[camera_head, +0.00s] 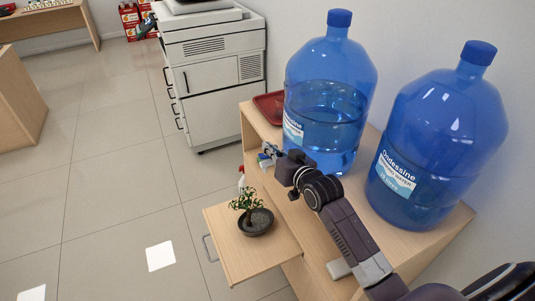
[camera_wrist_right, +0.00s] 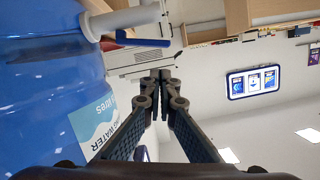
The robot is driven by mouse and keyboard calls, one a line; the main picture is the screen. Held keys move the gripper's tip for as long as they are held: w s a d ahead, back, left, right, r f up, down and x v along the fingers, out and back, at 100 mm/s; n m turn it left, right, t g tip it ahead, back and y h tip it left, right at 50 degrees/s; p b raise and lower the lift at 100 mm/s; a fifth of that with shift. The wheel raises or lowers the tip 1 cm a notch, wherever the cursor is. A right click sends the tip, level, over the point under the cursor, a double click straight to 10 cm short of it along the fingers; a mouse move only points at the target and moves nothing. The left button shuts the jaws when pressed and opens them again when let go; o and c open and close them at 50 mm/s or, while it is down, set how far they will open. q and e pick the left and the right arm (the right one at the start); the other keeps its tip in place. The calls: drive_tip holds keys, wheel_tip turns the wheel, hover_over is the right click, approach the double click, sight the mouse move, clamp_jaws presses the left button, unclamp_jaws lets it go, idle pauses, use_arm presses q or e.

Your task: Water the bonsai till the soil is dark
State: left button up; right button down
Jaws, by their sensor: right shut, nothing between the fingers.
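The bonsai (camera_head: 246,201) stands upright in a dark round pot (camera_head: 258,226) on a pulled-out wooden drawer or shelf (camera_head: 245,262). The soil is small and shaded in the head view, so I cannot tell whether it is wet. A red and white bottle (camera_head: 241,178), perhaps a sprayer, is partly hidden behind the bonsai. My left gripper is not in view.
Two large blue water bottles (camera_head: 325,98) (camera_head: 440,130) stand on the wooden counter (camera_head: 312,228). A white spout-like part with a blue lever (camera_wrist_right: 125,20) is close to the right fingers. A red tray (camera_head: 269,106) lies behind. A printer (camera_head: 210,75) stands beyond; floor left is open.

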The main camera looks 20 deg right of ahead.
sight(263, 158)
drive_tip(key=shift+s+a+f, duration=0.1)
drive_tip(key=shift+a+f, duration=0.05)
drive_tip(key=shift+f, duration=0.45)
drive_tip(key=shift+a+f, duration=0.15)
drive_tip(key=shift+f, duration=0.45)
drive_tip(key=shift+a+f+n+h+p, duration=0.4)
drive_tip(key=shift+a+f+n+p, duration=0.15)
drive_tip(key=shift+n+p, duration=0.55)
drive_tip(key=shift+f, duration=0.15)
